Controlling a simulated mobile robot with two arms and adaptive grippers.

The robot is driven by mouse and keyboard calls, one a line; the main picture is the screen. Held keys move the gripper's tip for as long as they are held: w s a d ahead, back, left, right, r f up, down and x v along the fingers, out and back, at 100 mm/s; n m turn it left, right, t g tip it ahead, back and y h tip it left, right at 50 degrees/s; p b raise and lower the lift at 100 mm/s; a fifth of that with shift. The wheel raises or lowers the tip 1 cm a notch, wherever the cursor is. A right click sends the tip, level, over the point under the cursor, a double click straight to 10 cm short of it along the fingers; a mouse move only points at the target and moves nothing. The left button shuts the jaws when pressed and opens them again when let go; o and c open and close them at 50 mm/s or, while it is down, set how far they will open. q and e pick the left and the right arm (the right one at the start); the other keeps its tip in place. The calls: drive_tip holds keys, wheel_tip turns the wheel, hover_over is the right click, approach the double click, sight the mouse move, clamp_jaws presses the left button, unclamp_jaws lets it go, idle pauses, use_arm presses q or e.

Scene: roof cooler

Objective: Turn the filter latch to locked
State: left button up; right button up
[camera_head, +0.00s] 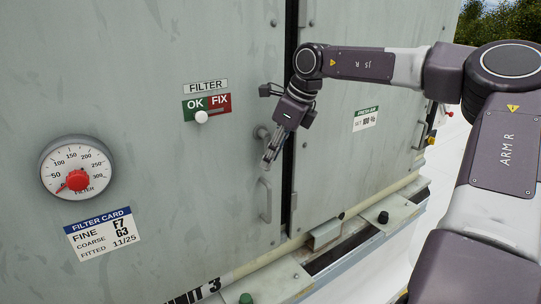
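A small grey round fitting (261,132), which looks like the filter latch, sits on the cabinet door near its right edge. My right gripper (270,158) is right beside it and hides part of it. The gripper points down and its fingers look close together. I cannot tell whether they touch or hold the latch, or which way the latch is turned. A FILTER label (206,86) is above an OK/FIX slider, whose white knob (201,117) stands under OK. My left gripper is not in view.
A grey door handle (265,200) is just below the gripper. A dial gauge (77,168) with a red centre and a filter card (103,234) are at left. A dark vertical gap separates this door from the right panel (350,165). A ledge (275,278) runs below.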

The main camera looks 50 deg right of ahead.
drive_tip(key=v, duration=1.2)
drive_tip(key=shift+d, duration=0.1)
idle(0.4)
